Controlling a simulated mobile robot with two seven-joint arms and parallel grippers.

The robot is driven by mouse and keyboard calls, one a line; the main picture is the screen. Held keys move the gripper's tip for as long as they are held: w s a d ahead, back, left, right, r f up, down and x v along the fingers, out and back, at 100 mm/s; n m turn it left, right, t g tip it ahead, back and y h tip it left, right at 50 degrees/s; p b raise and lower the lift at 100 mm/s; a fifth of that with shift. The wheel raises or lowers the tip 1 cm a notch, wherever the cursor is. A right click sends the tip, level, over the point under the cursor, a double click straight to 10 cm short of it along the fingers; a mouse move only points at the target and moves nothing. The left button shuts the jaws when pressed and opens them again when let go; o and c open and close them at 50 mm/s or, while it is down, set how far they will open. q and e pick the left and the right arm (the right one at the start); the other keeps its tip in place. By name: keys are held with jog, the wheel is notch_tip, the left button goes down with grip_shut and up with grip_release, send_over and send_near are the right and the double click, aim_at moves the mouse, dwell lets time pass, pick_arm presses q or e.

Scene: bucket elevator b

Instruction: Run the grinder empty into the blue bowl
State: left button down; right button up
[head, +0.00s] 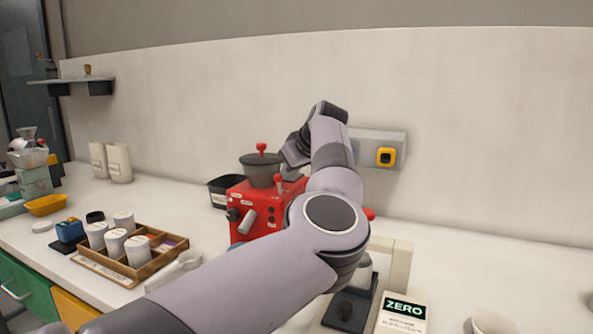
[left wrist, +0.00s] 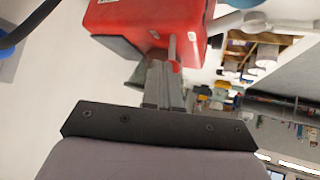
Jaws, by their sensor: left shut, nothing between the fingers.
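The red grinder (head: 262,208) stands on the counter with a dark grey hopper (head: 261,170) topped by a red knob. A small red-knobbed lever (head: 279,181) rises from its top. My left gripper (head: 288,158) is just above and behind the grinder's top right, partly hidden by its own wrist. In the left wrist view the gripper's fingers (left wrist: 164,82) are shut and empty, close to a grey rod with a red end on the grinder (left wrist: 150,18); contact cannot be told. A sliver of blue (head: 237,245) shows at the grinder's foot, possibly the blue bowl, mostly hidden by my arm. My right gripper is not in view.
A black bin (head: 220,190) stands behind the grinder. A wooden tray (head: 163,262) of white jars is left. A scale-like stand and ZERO card (head: 403,310) are in front right.

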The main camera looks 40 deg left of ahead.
pick_arm(q)
jog(key=shift+s+f, duration=0.1)
jog(key=shift+s, duration=0.05)
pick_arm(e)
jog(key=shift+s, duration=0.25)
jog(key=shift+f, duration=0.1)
pick_arm(q)
jog(key=shift+s+d+r+b, duration=0.2)
jog(key=shift+s+r+b, duration=0.25)
jog(key=shift+s+b, duration=0.25)
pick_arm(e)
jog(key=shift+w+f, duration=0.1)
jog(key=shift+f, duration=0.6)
pick_arm(q)
jog(key=shift+w, duration=0.1)
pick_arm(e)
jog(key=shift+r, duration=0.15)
